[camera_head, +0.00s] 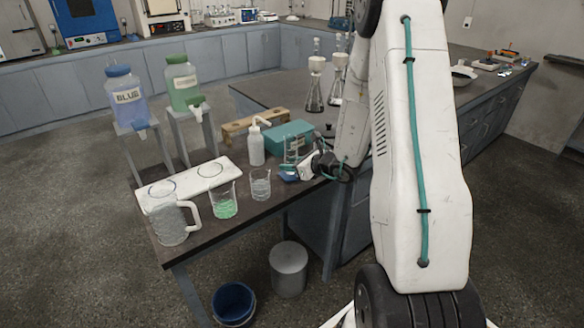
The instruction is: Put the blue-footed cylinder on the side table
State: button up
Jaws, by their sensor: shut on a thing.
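The cylinder with a blue foot (288,177) appears at the right part of the dark side table (238,226); its clear body is hard to make out against the teal box behind. My gripper (302,169) reaches in from the right and is shut on the cylinder, low down near the foot. The arm and wrist hide part of the hold. I cannot tell whether the foot touches the tabletop or is just above it.
A beaker (260,185), a beaker of green liquid (223,203) and a pitcher (172,222) stand left of the gripper. A white squeeze bottle (256,147) and teal box (291,138) stand behind. Two flasks (314,98) stand on the bench.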

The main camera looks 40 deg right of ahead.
jog(key=shift+a+f, duration=0.15)
jog(key=shift+f, duration=0.7)
jog(key=shift+f, duration=0.1)
jog(key=o, duration=1.1)
